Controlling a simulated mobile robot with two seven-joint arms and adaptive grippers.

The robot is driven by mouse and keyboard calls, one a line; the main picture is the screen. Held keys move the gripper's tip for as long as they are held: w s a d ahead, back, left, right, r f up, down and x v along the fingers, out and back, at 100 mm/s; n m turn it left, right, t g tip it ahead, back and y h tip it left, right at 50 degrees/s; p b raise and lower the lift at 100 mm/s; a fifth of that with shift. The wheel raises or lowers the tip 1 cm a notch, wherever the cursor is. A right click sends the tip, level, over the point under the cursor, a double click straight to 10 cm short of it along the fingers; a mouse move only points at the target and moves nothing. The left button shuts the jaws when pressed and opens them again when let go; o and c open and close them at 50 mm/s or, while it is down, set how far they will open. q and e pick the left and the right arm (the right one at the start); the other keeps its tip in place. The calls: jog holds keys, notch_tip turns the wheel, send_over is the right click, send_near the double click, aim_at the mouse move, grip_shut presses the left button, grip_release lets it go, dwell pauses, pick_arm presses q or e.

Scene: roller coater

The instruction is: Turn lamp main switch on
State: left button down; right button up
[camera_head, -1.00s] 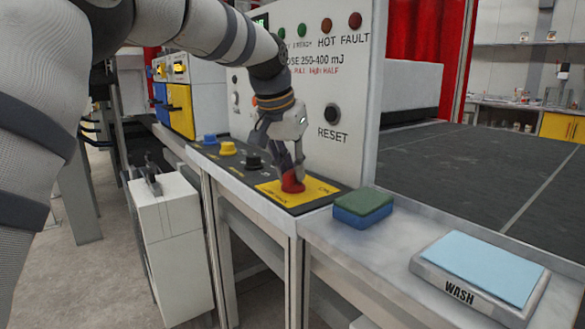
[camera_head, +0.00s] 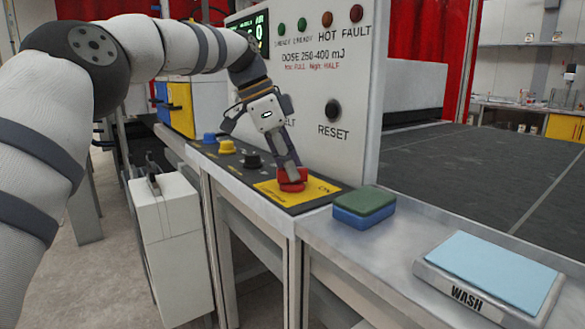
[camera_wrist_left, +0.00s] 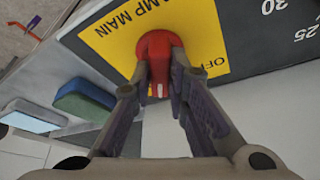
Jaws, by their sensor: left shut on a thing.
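In the left wrist view the red knob (camera_wrist_left: 157,58) sits on the yellow plate (camera_wrist_left: 205,30), with "LAMP MAIN" partly readable and "OFF" beside the knob. My left gripper (camera_head: 288,170) reaches down from above and is shut on the knob. In the left wrist view its fingers (camera_wrist_left: 160,88) sit on either side of the knob's grip. The fingers hide part of the knob. My right gripper is in neither current view.
Black (camera_head: 252,160), yellow (camera_head: 227,147) and blue (camera_head: 210,138) knobs line the strip. The upright panel with the RESET button (camera_head: 333,110) stands close behind. A green and blue sponge (camera_head: 363,207) and the WASH pad (camera_head: 490,275) lie on the bench at right.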

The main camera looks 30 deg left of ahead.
pick_arm(q)
jog(key=shift+w+f+m+g+h+b, duration=0.1)
jog(key=shift+m+g+h+b, duration=0.35)
jog(key=shift+m, duration=1.15)
pick_arm(e)
jog(key=shift+s+f+g, duration=0.4)
jog(key=shift+s+f, duration=0.55)
jog(key=shift+s, duration=0.05)
pick_arm(q)
jog(key=shift+y, duration=0.25)
jog(key=c, duration=1.6)
grip_release()
jog(key=shift+o, duration=0.2)
